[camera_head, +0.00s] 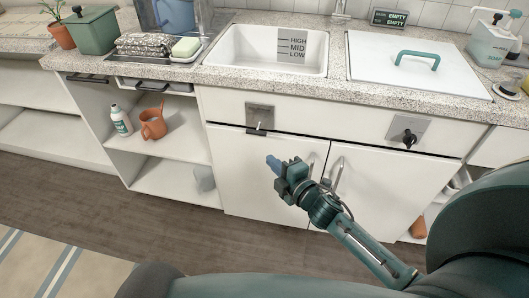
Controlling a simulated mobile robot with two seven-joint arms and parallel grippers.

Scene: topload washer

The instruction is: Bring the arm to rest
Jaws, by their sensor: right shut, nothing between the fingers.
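My right gripper (274,163) is shut and empty, with its blue fingertips pointing up and to the left. It hangs in front of the white cabinet doors (245,180), below the countertop. My right arm (365,250) reaches up to it from the lower right. My left gripper is not in view.
The counter holds a white basin (255,50) with level marks and a white lid (375,75) with a green handle (418,57). A switch panel (260,117) and a black knob (409,138) are on the front. Shelves at left hold a bottle (121,121) and a terracotta pitcher (153,124).

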